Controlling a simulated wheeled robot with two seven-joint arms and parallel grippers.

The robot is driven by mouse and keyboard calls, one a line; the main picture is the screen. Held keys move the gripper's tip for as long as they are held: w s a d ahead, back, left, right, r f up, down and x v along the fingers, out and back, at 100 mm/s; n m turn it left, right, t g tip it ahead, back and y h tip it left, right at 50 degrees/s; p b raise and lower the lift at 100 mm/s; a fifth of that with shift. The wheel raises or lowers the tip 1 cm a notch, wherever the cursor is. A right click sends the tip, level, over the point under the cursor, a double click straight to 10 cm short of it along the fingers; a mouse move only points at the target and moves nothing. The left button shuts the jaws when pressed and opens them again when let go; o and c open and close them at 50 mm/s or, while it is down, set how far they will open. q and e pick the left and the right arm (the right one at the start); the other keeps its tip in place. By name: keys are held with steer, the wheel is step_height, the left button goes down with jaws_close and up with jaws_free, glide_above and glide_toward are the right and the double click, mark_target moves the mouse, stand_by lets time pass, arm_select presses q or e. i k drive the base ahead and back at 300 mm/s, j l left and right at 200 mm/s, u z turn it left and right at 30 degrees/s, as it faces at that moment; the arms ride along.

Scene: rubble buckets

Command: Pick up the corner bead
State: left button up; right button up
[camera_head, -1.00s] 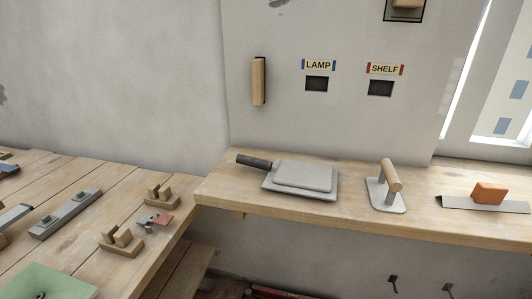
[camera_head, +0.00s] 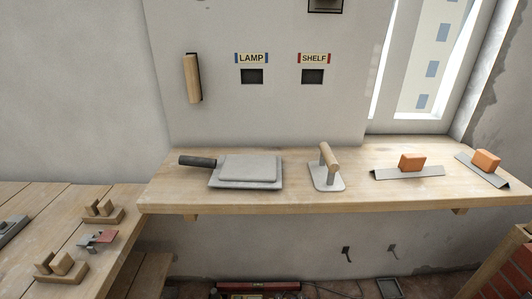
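Two thin grey metal angle strips lie on the wooden wall shelf, and either could be the corner bead; I cannot tell which. One metal strip (camera_head: 428,172) lies at the right middle of the shelf with an orange block (camera_head: 412,162) on it. The other metal strip (camera_head: 481,171) lies slanted near the shelf's right end, also with an orange block (camera_head: 487,160) on it. Neither of my grippers is in view.
The shelf (camera_head: 330,203) also holds a grey plate with a dark handle (camera_head: 250,168) and a wooden-handled trowel (camera_head: 326,173). A lower workbench (camera_head: 112,258) at left holds small wooden stands. Red items lie on the floor below. Shelf space between the tools is clear.

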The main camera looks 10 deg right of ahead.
mark_target(410, 165)
steer(key=z, duration=0.5)
steer(key=l+z, duration=0.15)
steer(key=z, duration=0.8)
